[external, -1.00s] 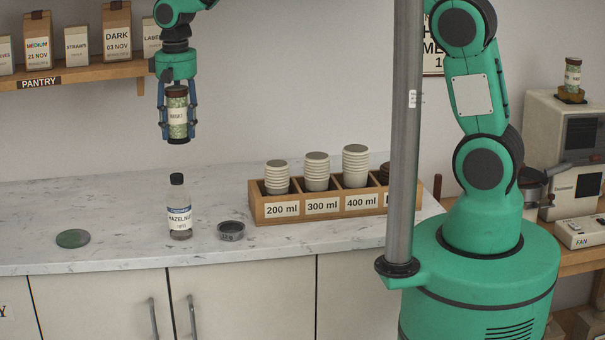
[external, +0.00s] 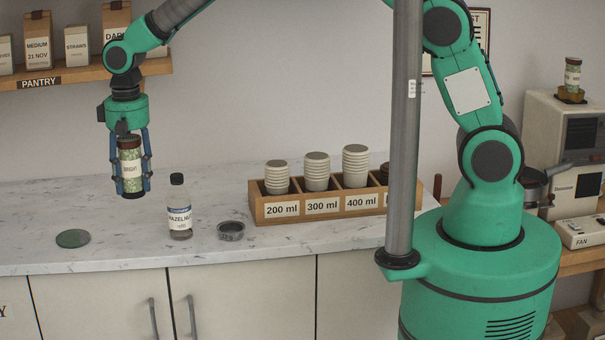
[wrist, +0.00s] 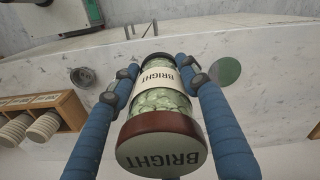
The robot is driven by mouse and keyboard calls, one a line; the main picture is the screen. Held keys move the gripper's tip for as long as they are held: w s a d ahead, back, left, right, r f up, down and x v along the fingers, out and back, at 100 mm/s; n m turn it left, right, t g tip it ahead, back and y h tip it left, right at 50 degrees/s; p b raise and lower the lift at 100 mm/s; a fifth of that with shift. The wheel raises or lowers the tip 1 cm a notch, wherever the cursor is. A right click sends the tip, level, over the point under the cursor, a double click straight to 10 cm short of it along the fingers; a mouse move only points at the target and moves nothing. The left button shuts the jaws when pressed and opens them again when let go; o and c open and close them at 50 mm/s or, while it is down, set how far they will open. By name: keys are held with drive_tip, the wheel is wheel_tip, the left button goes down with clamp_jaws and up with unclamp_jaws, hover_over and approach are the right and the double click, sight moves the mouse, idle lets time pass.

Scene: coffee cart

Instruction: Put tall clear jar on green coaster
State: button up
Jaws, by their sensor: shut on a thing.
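The tall clear jar (external: 131,168) has a dark brown lid, a white BRIGHT label and pale green contents. My gripper (external: 132,182) is shut on it and holds it upright above the counter, left of the hazelnut bottle. In the wrist view the jar (wrist: 163,105) sits between the two blue fingers (wrist: 163,78) of my gripper, its lid toward the camera. The green coaster (external: 73,238) lies flat and bare on the counter, below and left of the jar. It also shows in the wrist view (wrist: 226,72), right of the jar.
The hazelnut bottle (external: 179,208) stands right of the held jar, with a small grey metal dish (external: 231,231) beside it. A wooden cup rack (external: 280,211) is farther right. The pantry shelf (external: 95,72) is at upper left. The counter around the coaster is clear.

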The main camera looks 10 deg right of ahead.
wheel_tip(320, 180, down, 9)
drive_tip(key=shift+a, duration=0.1)
idle(0.4)
hover_over(83, 242)
drive_tip(key=shift+d+f, duration=0.25)
drive_tip(key=shift+f, duration=0.4)
idle(0.5)
drive_tip(key=shift+a+b, duration=0.2)
drive_tip(key=shift+b, duration=0.1)
drive_tip(key=shift+a+f, duration=0.1)
drive_tip(key=shift+f, duration=1.65)
drive_tip(key=shift+f, duration=0.15)
drive_tip(key=o, duration=1.6)
drive_tip(key=shift+c, duration=0.2)
